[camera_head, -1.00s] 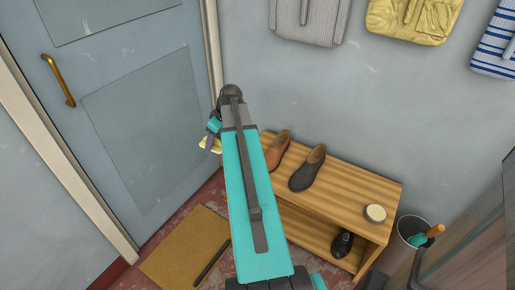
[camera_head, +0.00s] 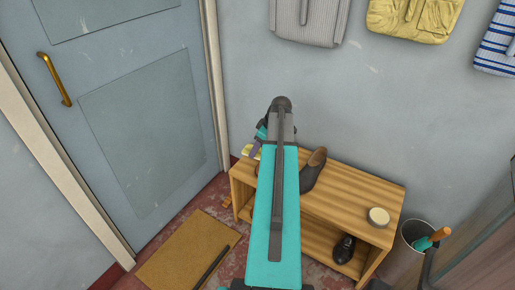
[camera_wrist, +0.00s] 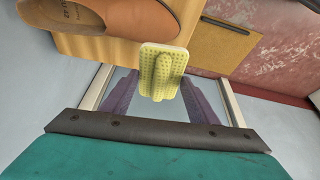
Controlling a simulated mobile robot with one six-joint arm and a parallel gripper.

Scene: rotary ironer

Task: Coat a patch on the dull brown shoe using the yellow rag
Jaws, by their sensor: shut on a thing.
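My gripper (camera_wrist: 162,92) is shut on the yellow rag (camera_wrist: 163,62), a dimpled pad held between its two purple fingers. The rag also shows in the head view (camera_head: 249,151), over the left end of the wooden rack. A brown shoe (camera_wrist: 120,14) lies at the upper left of the wrist view, beside the rag; a gap seems to lie between them. In the head view my arm hides most of this shoe. A dark shoe (camera_head: 315,170) stands to the right of my arm on the rack top.
The wooden rack (camera_head: 352,185) carries a round tin (camera_head: 378,217) at its right end. A black shoe (camera_head: 344,249) stands on its lower shelf. A bin (camera_head: 413,232) stands to the right. A doormat (camera_head: 185,247) lies before the door. Bags hang on the wall above.

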